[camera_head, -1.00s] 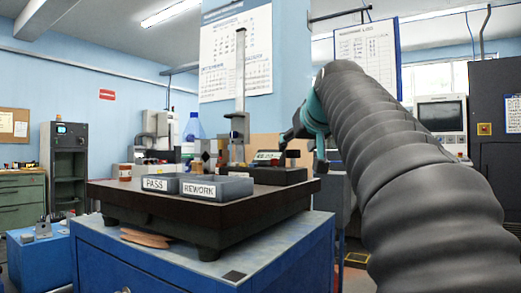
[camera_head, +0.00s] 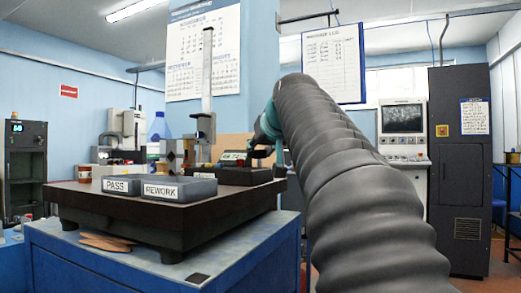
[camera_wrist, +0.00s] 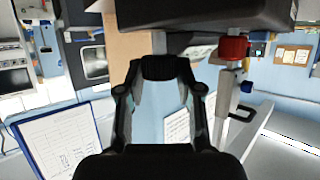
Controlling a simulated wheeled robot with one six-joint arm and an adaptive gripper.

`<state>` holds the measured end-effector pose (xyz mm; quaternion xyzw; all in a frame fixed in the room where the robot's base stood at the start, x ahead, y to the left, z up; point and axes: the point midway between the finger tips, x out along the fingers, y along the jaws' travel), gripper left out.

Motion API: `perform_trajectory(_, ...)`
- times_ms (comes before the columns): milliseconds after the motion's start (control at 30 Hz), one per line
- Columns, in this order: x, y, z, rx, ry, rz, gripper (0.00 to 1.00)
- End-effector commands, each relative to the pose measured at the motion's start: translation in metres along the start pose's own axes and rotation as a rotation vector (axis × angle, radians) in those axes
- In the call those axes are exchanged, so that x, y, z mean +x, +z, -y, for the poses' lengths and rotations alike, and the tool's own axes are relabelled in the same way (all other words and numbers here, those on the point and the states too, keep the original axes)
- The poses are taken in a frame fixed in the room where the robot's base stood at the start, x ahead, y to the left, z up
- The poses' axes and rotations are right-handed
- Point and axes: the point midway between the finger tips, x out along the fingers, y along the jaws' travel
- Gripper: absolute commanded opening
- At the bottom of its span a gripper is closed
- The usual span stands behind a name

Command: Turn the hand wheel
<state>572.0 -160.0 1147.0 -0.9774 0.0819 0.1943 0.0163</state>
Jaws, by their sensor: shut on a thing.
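My gripper (camera_head: 256,149) is at the right end of a dark instrument block (camera_head: 232,177) on the bench top, partly hidden behind my own arm in the head view. In the wrist view, my gripper (camera_wrist: 165,68) has its two fingers closed in around a dark piece. I take this piece to be part of the hand wheel, but its round shape does not show clearly. A block with a lit display (camera_head: 233,157) sits on the instrument, just left of my gripper.
Grey PASS (camera_head: 115,186) and REWORK (camera_head: 180,189) trays stand at the front of the dark plate (camera_head: 150,213). A tall gauge column (camera_head: 207,75) rises behind the instrument. A blue-capped bottle (camera_head: 158,127) stands farther back. A dark cabinet (camera_head: 460,170) is at the right.

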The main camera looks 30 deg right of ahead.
Motion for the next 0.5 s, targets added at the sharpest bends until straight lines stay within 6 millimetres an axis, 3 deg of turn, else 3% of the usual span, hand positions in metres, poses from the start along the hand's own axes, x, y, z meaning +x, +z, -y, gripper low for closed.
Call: perform_trajectory(500, -0.0004, -0.0018, 0.0047, 0.068, 0.174, 0.0, 0.0)
